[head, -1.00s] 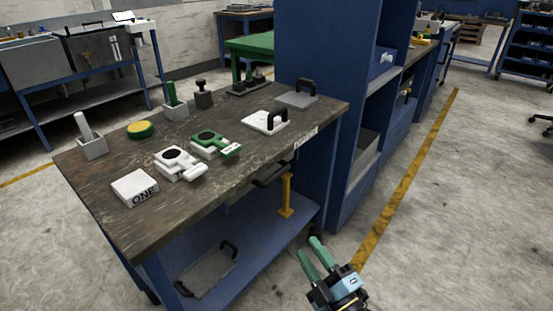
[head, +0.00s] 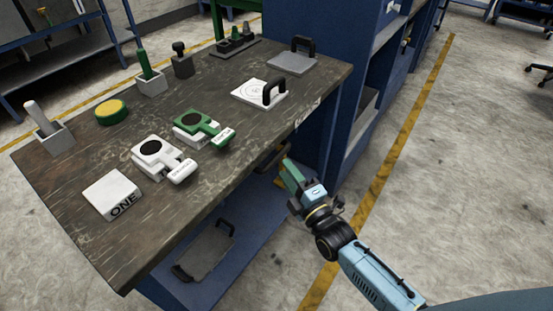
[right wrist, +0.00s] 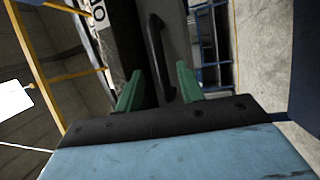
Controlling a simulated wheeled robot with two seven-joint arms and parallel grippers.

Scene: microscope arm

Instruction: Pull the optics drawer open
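The drawer's dark bar handle (head: 272,158) sticks out below the front edge of the workbench, under a small white label (head: 307,116) too small to read. In the right wrist view the black handle (right wrist: 160,58) stands on a grey front (right wrist: 178,28), lying ahead of and between the finger lines. My right gripper (head: 289,172) is just in front of the handle in the head view. Its two green fingers are spread apart in the right wrist view (right wrist: 158,84), with nothing clearly gripped. Whether the fingertips reach past the handle is hard to tell. My left gripper is not in view.
The workbench top (head: 90,235) holds a white block marked ONE (head: 113,194), white (head: 160,158) and green (head: 203,129) devices, and handled plates (head: 292,62). A handled grey panel (head: 207,249) lies on the lower shelf. A blue cabinet (head: 350,110) stands right of the bench.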

